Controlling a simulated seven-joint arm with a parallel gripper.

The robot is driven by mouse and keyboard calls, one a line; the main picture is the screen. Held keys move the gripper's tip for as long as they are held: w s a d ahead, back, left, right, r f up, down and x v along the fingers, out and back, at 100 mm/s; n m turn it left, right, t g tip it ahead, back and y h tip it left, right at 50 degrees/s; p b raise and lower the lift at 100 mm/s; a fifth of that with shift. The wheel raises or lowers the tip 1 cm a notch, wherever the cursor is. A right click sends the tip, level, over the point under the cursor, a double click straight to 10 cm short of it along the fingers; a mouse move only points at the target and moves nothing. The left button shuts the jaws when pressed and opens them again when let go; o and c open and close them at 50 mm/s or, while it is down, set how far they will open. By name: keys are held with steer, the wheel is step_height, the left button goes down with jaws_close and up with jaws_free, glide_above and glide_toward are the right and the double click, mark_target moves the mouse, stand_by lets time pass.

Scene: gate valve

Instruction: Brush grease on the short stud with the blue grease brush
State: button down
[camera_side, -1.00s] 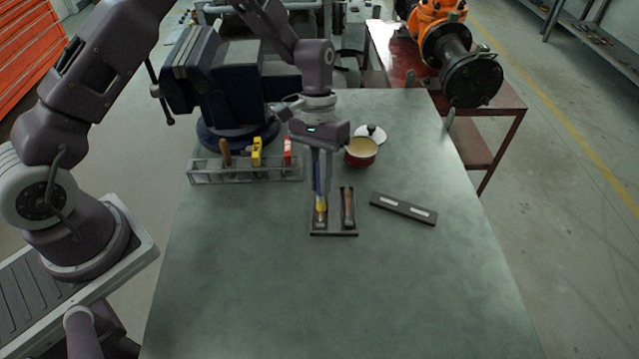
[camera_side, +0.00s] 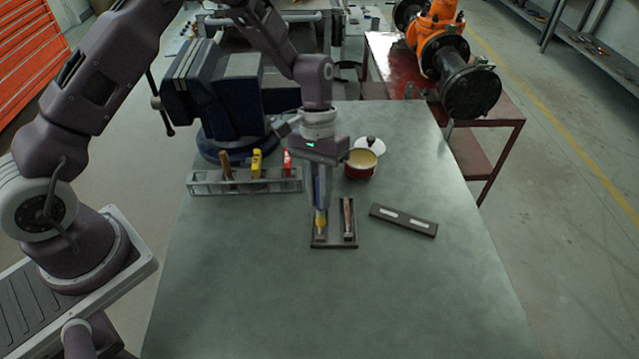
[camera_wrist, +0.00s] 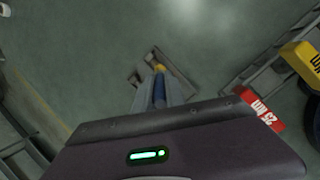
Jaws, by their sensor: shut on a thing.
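My gripper (camera_side: 320,196) points down over the dark stud tray (camera_side: 334,246) and is shut on the blue grease brush (camera_wrist: 159,88). The brush's yellow collar (camera_side: 320,219) is below my fingers, with its tip down at the left stud in the tray. The brush mostly covers that stud, so contact and any grease on it cannot be made out. The other stud (camera_side: 348,217) lies on the tray's right side and looks rusty brown. The red tin (camera_side: 361,169) of pale grease stands open behind the tray.
A metal rack (camera_side: 245,187) with brown, yellow and red-handled items stands back left, before the blue vise (camera_side: 215,90). A white lid (camera_side: 369,144) is behind the tin. The bench front is clear.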

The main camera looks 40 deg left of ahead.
mark_target(319, 219)
steer(key=shift+s+d, duration=0.85)
steer(key=shift+s, duration=0.05)
steer(key=shift+r, duration=0.25)
step_height(319, 219, up, 8)
steer(key=shift+f, duration=0.15)
